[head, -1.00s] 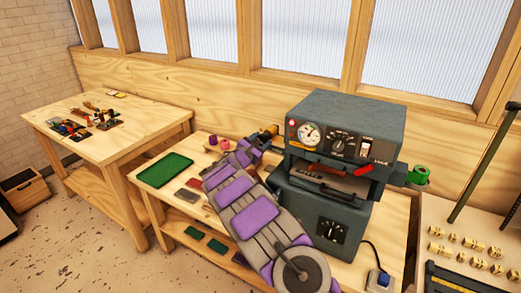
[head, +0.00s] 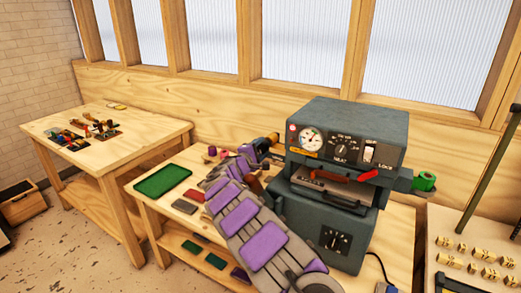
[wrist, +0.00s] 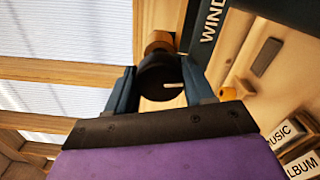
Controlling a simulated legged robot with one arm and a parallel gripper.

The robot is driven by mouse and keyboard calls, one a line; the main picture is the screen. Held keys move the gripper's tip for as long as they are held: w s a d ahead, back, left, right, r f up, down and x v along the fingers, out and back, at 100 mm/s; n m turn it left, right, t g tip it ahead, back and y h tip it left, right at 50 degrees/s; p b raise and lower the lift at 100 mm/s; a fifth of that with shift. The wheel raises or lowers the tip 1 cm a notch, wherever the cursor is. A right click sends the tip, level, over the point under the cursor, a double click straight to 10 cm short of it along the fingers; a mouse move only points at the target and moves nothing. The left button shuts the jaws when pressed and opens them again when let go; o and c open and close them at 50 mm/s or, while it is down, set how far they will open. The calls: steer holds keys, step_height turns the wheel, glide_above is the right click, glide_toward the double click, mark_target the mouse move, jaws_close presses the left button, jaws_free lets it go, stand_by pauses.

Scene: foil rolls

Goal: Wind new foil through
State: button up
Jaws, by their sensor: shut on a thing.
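The grey foil machine (head: 345,130) stands on the wooden bench with dials, a HEAT knob, a LOCK switch and a red lever. A green roll (head: 425,181) sits on its right side. My gripper (head: 262,150) is at the machine's left side, partly hidden behind my arm. In the wrist view my gripper (wrist: 160,85) has its two dark blue fingers around a dark round part (wrist: 158,76) with a pale slot. An orange-brown cylinder (wrist: 158,42) shows just beyond it. A dark bar lettered WIND (wrist: 212,22) is beside the fingers.
A green tray (head: 162,180) and small coloured pieces (head: 187,206) lie on the bench left of my arm. A separate table (head: 130,135) at left holds small items. Several lettered blocks (head: 480,255) are at right. Signs reading MUSIC and ALBUM (wrist: 300,165) show in the wrist view.

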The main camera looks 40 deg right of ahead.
steer(key=shift+f+m, duration=0.15)
steer(key=shift+m, duration=0.55)
steer(key=shift+a, duration=0.1)
steer(key=o, duration=1)
steer(key=shift+w, duration=0.1)
